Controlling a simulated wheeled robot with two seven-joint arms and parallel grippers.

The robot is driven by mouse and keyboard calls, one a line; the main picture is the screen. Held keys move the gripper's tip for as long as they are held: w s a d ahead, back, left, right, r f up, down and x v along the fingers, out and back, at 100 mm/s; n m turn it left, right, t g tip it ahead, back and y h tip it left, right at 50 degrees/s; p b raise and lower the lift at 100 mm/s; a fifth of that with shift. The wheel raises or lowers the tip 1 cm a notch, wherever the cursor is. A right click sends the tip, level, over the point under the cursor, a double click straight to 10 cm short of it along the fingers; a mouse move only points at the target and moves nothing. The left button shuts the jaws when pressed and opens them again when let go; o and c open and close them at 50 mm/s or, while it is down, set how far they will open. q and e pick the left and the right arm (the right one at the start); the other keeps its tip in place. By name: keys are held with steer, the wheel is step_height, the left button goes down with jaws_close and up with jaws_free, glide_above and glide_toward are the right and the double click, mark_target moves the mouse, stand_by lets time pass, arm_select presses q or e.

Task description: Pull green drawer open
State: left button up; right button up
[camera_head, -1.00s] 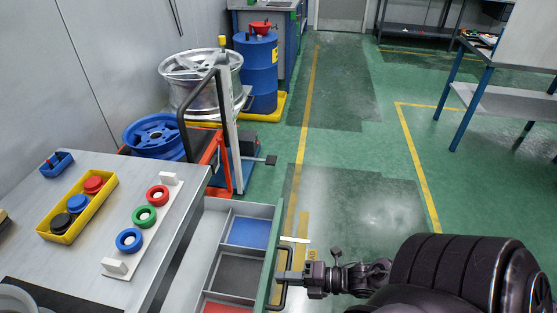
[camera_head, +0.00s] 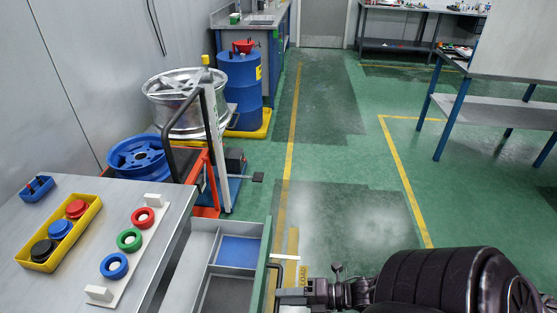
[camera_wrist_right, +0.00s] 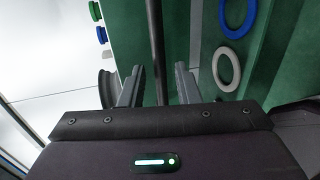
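The drawer (camera_head: 207,248) under the workbench stands pulled out, with its green front (camera_head: 262,265) facing right. Its inside shows grey dividers, a blue-floored compartment and a dark grey one; its near end is cut off by the picture's bottom edge. The dark bar handle (camera_head: 274,266) is on the green front. My right gripper (camera_head: 284,282) is at the handle. In the right wrist view the dark handle bar (camera_wrist_right: 157,40) passes between the two fingers (camera_wrist_right: 160,84), which stand apart with gaps on both sides. My left gripper is not in view.
The workbench (camera_head: 60,290) holds a yellow tray (camera_head: 38,262) and a white ring holder (camera_head: 130,262). A trolley (camera_head: 208,190) with wheel rims and a blue barrel (camera_head: 240,85) stand beyond the drawer. Green floor to the right is open, up to a blue-legged table (camera_head: 455,110).

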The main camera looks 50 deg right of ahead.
steer(key=v, duration=0.5)
steer(key=shift+f, duration=0.15)
stand_by(0.3)
